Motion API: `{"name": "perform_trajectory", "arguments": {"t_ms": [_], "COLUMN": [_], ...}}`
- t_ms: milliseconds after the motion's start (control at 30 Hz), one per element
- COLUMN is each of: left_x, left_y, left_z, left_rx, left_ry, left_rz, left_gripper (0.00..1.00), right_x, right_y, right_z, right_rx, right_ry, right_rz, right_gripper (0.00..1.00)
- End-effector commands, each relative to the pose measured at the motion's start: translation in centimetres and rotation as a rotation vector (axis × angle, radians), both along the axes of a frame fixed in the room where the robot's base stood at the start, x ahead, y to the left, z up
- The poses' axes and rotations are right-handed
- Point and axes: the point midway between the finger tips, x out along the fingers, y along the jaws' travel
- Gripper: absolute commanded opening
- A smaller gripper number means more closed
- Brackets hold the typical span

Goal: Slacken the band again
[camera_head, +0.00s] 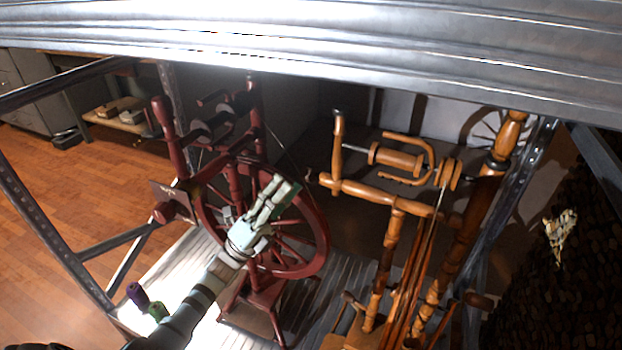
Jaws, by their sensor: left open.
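A dark red spinning wheel (318,262) stands on the grey slatted shelf at the centre left. A red knob (165,212) sticks out at its left side, beside a small plate. A honey-coloured spinning wheel (395,205) stands to the right, with a bobbin and flyer on top. Long brown strands (420,255) run down from its whorl; I cannot tell whether they are the band. My left gripper (279,192) is open, in front of the red wheel's rim and spokes in the picture. I cannot tell whether it touches them. My right gripper is not in view.
A metal shelf board (330,45) crosses the top of the view, with metal posts at both sides. A purple spool (137,295) and a green spool (157,311) are at the shelf's front left. Wooden floor (50,220) lies open at the left.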

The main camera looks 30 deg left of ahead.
Motion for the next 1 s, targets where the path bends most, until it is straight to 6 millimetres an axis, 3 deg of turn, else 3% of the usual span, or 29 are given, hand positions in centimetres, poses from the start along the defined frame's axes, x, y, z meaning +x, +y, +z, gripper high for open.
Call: {"name": "perform_trajectory", "arguments": {"t_ms": [167, 233, 400, 667, 900, 1000], "left_x": [3.3, 4.0, 5.0, 5.1, 5.1, 5.1], "left_y": [-2.2, -2.6, -3.2, -3.3, -3.3, -3.3], "left_z": [-0.2, 0.9, 1.9, 2.0, 2.0, 2.0], "left_rx": [-0.003, -0.002, -0.002, -0.001, -0.001, -0.001], "left_ry": [0.000, 0.000, 0.002, 0.003, 0.003, 0.003], "left_rz": [0.000, 0.000, 0.000, 0.000, 0.000, 0.000], "left_gripper": [0.48, 0.48, 0.48, 0.48, 0.10, 0.00], "right_x": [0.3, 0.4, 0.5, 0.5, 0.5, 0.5], "right_y": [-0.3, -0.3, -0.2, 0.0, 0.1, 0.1], "right_z": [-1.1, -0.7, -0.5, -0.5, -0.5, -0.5], "right_rx": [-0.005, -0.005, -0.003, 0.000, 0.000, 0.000], "right_ry": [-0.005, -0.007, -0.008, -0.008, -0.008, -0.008], "right_rz": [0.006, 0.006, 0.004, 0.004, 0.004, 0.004], "right_gripper": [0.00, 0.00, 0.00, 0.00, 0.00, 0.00]}}
